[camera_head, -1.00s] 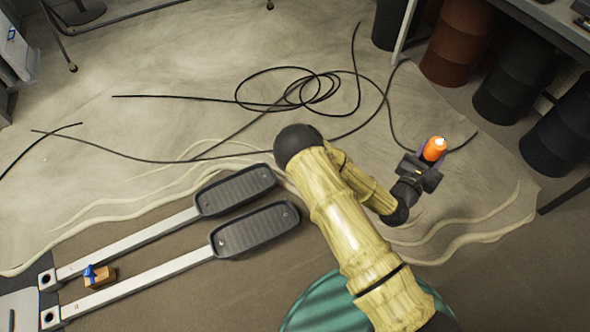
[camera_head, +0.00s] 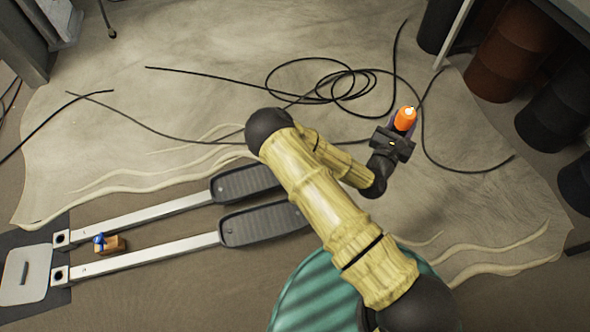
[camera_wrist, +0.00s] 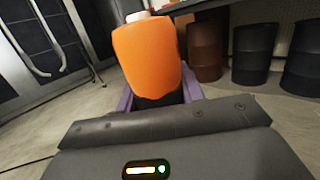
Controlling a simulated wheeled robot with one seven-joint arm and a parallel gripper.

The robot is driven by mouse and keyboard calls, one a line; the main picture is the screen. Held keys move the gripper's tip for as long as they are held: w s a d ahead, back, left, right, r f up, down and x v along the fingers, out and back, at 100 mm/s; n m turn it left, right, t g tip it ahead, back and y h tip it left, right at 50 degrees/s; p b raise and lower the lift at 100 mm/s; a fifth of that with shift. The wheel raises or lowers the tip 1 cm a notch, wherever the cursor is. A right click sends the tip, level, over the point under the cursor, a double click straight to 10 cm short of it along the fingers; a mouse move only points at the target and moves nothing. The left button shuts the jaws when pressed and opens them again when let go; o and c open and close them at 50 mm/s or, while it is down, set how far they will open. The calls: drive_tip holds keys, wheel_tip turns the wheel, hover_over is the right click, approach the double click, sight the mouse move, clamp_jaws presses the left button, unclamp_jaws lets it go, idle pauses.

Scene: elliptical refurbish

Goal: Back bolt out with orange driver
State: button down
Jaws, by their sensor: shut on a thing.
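My gripper (camera_head: 398,128) is shut on the orange driver (camera_head: 405,118), whose orange handle stands up out of the jaws. In the wrist view the orange driver (camera_wrist: 147,55) fills the upper middle, with a pale end on top; its lower part is hidden by the gripper body. The elliptical's two pedal arms lie on the floor at left, with a far pedal (camera_head: 243,183) and a near pedal (camera_head: 262,223), both dark. A small wooden block with a blue piece (camera_head: 108,244) sits between the pale rails. I cannot make out the bolt.
A coiled black cable (camera_head: 330,90) lies on the pale rug (camera_head: 200,110). Dark and rust-brown barrels (camera_head: 505,55) stand under a table at the upper right. A green round thing (camera_head: 310,300) is below my arm. A grey plate (camera_head: 25,272) lies at the far left.

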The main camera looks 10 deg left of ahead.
drive_tip(key=shift+w+a, duration=0.15)
drive_tip(key=shift+w, duration=0.05)
drive_tip(key=shift+s, duration=0.1)
drive_tip(key=shift+a, duration=0.15)
drive_tip(key=s+a+f+h+b, duration=0.1)
drive_tip(key=s+a+f+b, duration=0.3)
drive_tip(key=a+f, duration=0.2)
drive_tip(key=s+a+f+m+h+b, duration=0.1)
drive_tip(key=s+a+f+b, duration=0.3)
drive_tip(key=a+f, duration=0.3)
drive_tip(key=s+a+f+m+g+h+b, duration=0.1)
drive_tip(key=s+a+f+b, duration=0.3)
drive_tip(key=a, duration=0.7)
wheel_tip(320, 180, down, 2)
drive_tip(key=shift+s+a+f+b, duration=0.15)
drive_tip(key=shift+s+a+b, duration=0.2)
drive_tip(key=shift+b, duration=0.2)
